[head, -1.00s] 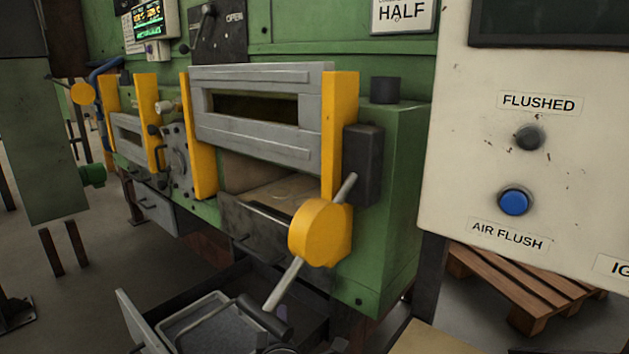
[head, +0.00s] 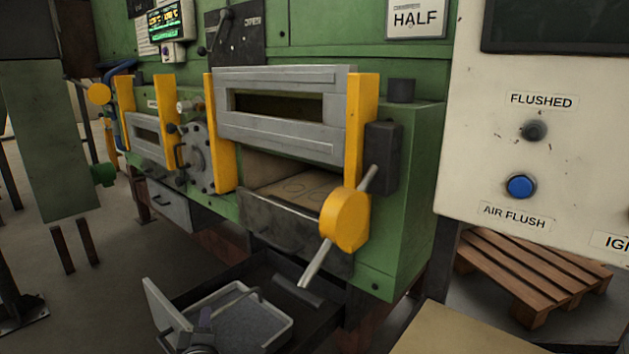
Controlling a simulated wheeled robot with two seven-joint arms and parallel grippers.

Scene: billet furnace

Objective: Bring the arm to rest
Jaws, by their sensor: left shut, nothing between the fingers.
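My right gripper is not in view.
The green furnace has a raised grey door (head: 285,135) between yellow posts, with a yellow round lever hub (head: 345,219). A cream panel with a blue button (head: 520,187) stands at right. A wooden pallet (head: 530,270) lies on the floor behind.

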